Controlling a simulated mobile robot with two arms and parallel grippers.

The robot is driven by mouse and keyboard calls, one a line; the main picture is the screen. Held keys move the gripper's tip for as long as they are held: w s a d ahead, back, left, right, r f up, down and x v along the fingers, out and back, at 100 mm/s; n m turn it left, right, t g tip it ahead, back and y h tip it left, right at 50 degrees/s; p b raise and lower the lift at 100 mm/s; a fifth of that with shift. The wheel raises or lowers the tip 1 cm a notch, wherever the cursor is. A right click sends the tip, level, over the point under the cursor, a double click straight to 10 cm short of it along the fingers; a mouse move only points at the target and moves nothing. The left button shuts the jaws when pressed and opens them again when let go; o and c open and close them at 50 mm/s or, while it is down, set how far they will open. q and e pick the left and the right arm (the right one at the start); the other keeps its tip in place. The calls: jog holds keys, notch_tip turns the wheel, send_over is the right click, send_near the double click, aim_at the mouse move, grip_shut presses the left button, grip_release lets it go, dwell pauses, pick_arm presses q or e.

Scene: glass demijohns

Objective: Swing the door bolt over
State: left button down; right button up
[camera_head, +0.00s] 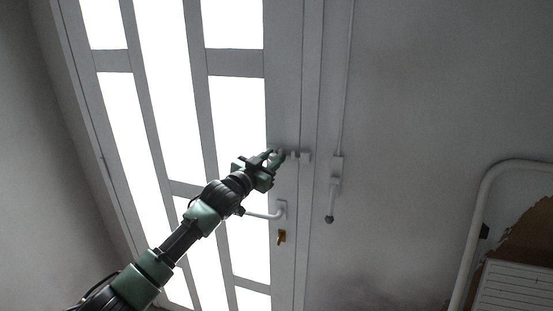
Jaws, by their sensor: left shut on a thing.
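A white door bolt (304,157) is mounted at the right edge of the door, reaching toward the door frame. My left gripper (278,156) reaches up from the lower left and is shut on the bolt's left part, which its fingers partly hide. The door (284,100) is white with several bright glass panes. It looks closed against its frame. My right gripper does not show.
A white door handle (268,214) sits just below my left gripper, with a brass key or lock (281,237) under it. A pipe (336,165) runs down the wall to the right. A white tubular frame (478,220) stands at the far right.

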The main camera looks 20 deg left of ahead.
pick_arm(q)
jog(key=shift+w+a+r+y, duration=0.1)
jog(key=shift+a+r+y, duration=0.15)
jog(key=shift+a, duration=0.55)
jog(key=c, duration=1.5)
grip_release()
jog(key=o, duration=0.3)
jog(key=shift+a+f, duration=0.1)
jog(key=shift+a, duration=0.15)
jog(key=shift+o, duration=0.2)
jog(key=b+v, duration=0.2)
jog(key=v, duration=0.6)
jog(key=shift+a+f+b, duration=0.2)
jog(key=shift+a+b, duration=0.1)
